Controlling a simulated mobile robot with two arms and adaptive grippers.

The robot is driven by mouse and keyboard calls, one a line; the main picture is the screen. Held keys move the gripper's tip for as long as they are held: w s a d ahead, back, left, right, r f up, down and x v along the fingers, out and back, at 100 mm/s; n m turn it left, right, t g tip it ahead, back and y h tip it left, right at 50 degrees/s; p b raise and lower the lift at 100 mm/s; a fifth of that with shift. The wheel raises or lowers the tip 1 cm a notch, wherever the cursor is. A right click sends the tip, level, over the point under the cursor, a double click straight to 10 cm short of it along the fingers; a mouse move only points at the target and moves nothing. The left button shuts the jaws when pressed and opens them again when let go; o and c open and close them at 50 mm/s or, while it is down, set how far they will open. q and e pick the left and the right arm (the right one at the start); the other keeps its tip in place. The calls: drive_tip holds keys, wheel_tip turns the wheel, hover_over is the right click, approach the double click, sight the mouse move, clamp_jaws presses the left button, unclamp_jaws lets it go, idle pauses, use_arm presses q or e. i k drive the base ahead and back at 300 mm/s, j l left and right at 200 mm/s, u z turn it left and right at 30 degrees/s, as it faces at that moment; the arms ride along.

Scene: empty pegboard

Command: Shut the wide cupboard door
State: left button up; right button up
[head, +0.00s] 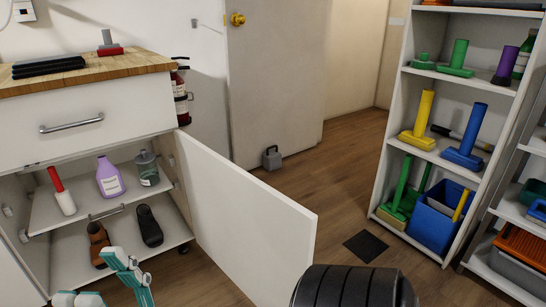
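The wide cupboard door (247,221) is a white panel, standing open. It is hinged at the right side of the white cupboard (92,136) and swings out toward the lower middle of the head view.
Inside the cupboard are a red-and-white bottle (62,192), a purple bottle (109,177), a jar (147,168) and shoes (149,226). A shelf unit (408,149) with coloured tools stands right. Floor (310,180) beyond the door is mostly clear; a dark mat (365,246) lies there.

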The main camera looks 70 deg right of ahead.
sight(263, 240)
drive_tip(key=k+l, duration=0.25)
drive_tip(key=l, duration=0.2)
drive_tip(key=k+l, duration=0.25)
drive_tip(key=l, duration=0.15)
drive_tip(key=k+l, duration=0.25)
drive_tip(key=l, duration=1.05)
drive_tip(key=i+l, duration=0.15)
drive_tip(key=l, duration=0.7)
drive_tip(key=k+l+z, duration=0.1)
drive_tip(key=k+z, duration=0.25)
drive_tip(key=k, duration=0.2)
